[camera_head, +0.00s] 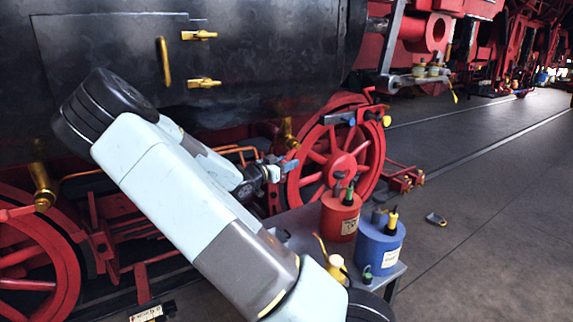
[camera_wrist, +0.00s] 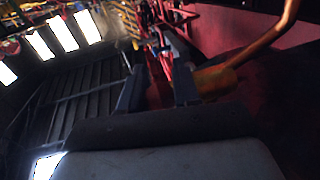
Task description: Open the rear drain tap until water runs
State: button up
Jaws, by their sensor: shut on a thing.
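A brass drain tap (camera_head: 290,135) hangs under the black cylinder, just above my gripper (camera_head: 280,169) in the head view. My gripper's fingers are close together by the red wheel. In the wrist view a dark red piece (camera_wrist: 157,88) sits between the fingers; it looks like the tap's lever, but the picture is dim. A brass pipe end (camera_wrist: 213,80) is right beside the fingers there. I see no running water at either tap.
A small grey table (camera_head: 300,222) stands below and right of my gripper. It carries a red can (camera_head: 341,216), a blue can (camera_head: 379,247) and a yellow oiler (camera_head: 337,268). A red spoked wheel (camera_head: 343,165) is close behind. The floor at the right is mostly clear.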

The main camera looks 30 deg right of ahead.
grip_shut()
jog(key=shift+a, duration=0.15)
jog(key=shift+d+f+h, duration=0.15)
jog(key=shift+d+h, duration=0.1)
jog(key=shift+h, duration=0.05)
dwell(0.5)
jog(key=shift+w+d+f+n+t+h, duration=0.15)
jog(key=shift+d+n+t+h, duration=0.55)
jog(key=shift+h, duration=0.55)
jog(key=shift+s+d+f+n+t+h, duration=0.1)
jog(key=shift+d+n+t+h, duration=0.35)
jog(key=shift+d+t+h, duration=0.65)
jog(key=shift+w+d+f+n+t+h, duration=0.15)
jog(key=shift+d+n+t+h, duration=0.35)
jog(key=shift+h, duration=0.95)
jog(key=shift+d, duration=0.15)
